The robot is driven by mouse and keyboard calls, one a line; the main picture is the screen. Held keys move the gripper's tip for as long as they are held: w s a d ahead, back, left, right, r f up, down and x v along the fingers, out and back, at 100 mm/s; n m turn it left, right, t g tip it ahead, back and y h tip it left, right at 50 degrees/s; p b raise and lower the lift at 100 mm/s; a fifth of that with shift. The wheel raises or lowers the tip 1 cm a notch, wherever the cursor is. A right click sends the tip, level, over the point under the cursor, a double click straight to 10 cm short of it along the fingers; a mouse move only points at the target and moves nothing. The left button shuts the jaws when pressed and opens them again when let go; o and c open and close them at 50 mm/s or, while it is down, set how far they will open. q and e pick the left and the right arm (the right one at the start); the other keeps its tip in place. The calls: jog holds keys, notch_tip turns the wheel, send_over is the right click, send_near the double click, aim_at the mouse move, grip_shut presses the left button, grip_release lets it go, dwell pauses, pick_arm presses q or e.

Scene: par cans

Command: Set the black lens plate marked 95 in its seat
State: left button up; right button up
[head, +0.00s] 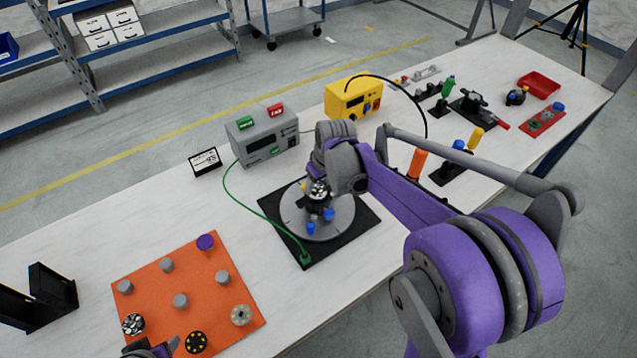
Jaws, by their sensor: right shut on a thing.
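My right gripper (318,180) is over the round grey plate (343,222), which sits on a black square base. It is shut on a small dark disc with pale spots (318,192), which looks like the black lens plate; its marking is too small to read. The gripper partly hides the disc and the middle of the grey plate, so I cannot tell if the disc touches a seat. Blue knobs (328,214) show just below the disc. A small card (205,161) appears to read 95. A part of my left arm's end shows at the bottom edge; its fingers are unclear.
An orange board (180,267) with grey pegs and several discs lies at the lower left. A grey meter box (262,136) has a green cable running to the black base. A yellow box (353,98) and several fixtures stand behind. A black holder (45,298) is far left.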

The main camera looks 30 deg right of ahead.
jog(key=shift+f, duration=0.15)
dwell(0.4)
jog(key=o, duration=1)
jog(key=shift+o, duration=0.2)
jog(key=o, duration=0.4)
jog(key=shift+o, duration=0.2)
jog(key=v, duration=1.1)
jog(key=shift+p, duration=0.3)
jog(key=shift+s, duration=0.15)
